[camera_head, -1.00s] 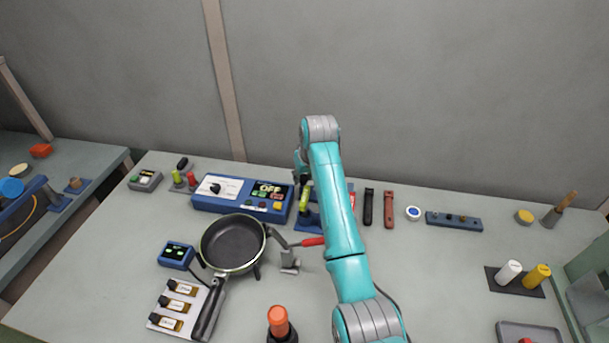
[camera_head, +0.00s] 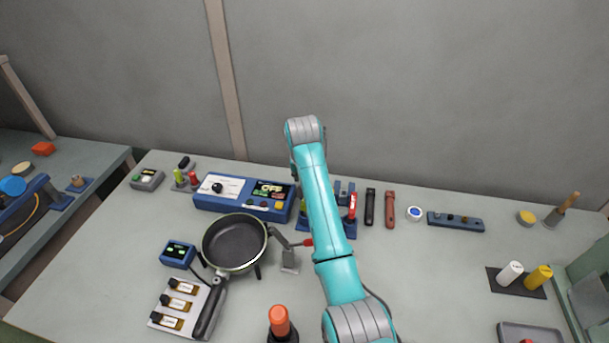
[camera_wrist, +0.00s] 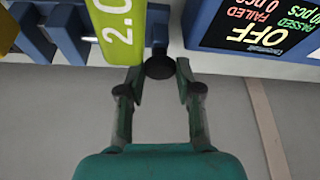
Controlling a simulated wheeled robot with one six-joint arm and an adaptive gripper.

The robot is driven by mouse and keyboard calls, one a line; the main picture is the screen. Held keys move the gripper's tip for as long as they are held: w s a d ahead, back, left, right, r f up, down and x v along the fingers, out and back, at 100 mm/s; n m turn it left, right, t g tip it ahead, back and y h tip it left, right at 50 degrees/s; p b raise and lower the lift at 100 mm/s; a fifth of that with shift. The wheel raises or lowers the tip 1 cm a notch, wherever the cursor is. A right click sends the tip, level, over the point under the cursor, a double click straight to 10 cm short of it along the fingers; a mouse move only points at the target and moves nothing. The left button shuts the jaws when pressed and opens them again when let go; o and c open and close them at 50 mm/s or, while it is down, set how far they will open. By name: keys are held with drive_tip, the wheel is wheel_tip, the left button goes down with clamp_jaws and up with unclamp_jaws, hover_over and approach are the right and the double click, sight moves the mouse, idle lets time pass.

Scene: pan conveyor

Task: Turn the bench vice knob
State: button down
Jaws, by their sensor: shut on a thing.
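In the wrist view my gripper (camera_wrist: 158,74) has its two fingers closed around a small black round knob (camera_wrist: 159,64). The knob sits at the end of a blue body, taken as the bench vice (camera_wrist: 157,28). A lime-green piece marked "2.0" (camera_wrist: 119,30) lies beside it and covers part of the blue body. In the head view, blue parts of the vice (camera_head: 347,187) show just right of my arm. The arm hides my gripper and the knob there.
A blue control box with an "OFF" display (camera_head: 238,198) stands close left of the vice. A black pan (camera_head: 234,242) is in front of it. A black tool (camera_head: 369,207) and a red-brown tool (camera_head: 389,209) lie to the right.

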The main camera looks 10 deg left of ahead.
drive_tip(key=c, duration=0.8)
unclamp_jaws()
drive_tip(key=shift+o, duration=0.2)
drive_tip(key=v, duration=1.2)
drive_tip(key=shift+d, duration=0.1)
